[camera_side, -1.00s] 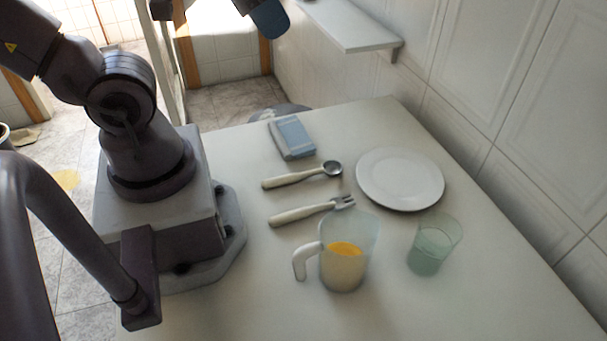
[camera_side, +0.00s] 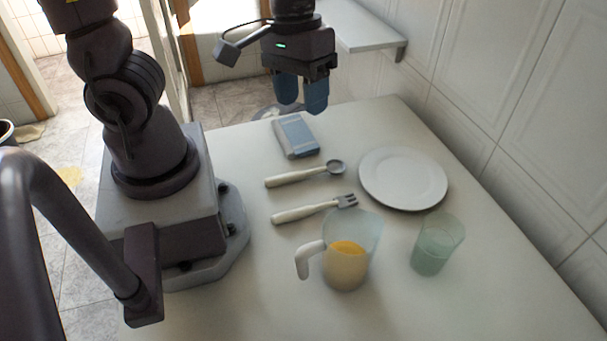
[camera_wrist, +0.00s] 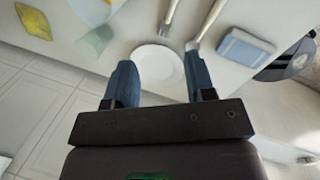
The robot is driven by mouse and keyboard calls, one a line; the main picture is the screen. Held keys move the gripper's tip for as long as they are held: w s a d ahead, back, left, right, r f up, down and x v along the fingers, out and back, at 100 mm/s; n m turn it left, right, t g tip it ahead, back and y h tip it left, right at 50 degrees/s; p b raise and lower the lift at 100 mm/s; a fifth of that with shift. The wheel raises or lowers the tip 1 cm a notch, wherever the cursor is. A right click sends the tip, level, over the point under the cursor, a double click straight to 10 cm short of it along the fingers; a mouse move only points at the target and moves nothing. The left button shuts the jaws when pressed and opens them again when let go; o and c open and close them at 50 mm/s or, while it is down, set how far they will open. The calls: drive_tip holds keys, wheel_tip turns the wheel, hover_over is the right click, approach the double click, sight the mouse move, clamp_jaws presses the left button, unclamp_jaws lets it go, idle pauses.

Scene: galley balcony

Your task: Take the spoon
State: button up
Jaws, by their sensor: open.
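The spoon (camera_side: 306,174) has a pale handle and a grey bowl end pointing right. It lies flat on the white table between a blue box and a fork. In the wrist view the spoon (camera_wrist: 208,26) lies beyond my right finger, near the top edge, with part of its handle out of frame. My gripper (camera_side: 302,102) is open and empty, with two blue fingers pointing down. It hangs above the far part of the table, clear of the spoon. In the wrist view the plate shows between the fingers of my gripper (camera_wrist: 159,62).
The fork (camera_side: 315,209) lies parallel to the spoon, nearer the camera. The blue box (camera_side: 295,137) lies on its far side. A white plate (camera_side: 403,178), a jug (camera_side: 346,266) with orange contents and a green glass (camera_side: 437,245) stand nearby. A wall shelf (camera_side: 365,35) juts out behind my gripper.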

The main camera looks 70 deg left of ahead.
wheel_tip(320, 180, down, 8)
drive_tip(key=w+a+n+g, duration=0.1)
drive_tip(key=a+n+g, duration=0.15)
drive_tip(key=n, duration=1.05)
drive_tip(key=n+t+y, duration=0.2)
drive_tip(key=n, duration=1.5)
hover_over(306, 171)
wheel_tip(306, 171, down, 3)
wheel_tip(306, 171, down, 7)
drive_tip(key=shift+w+a+f, duration=0.1)
drive_tip(key=shift+a, duration=0.05)
drive_tip(key=shift+d+f, duration=0.2)
drive_tip(key=shift+f, duration=2.75)
drive_tip(key=shift+c, duration=0.2)
clamp_jaws()
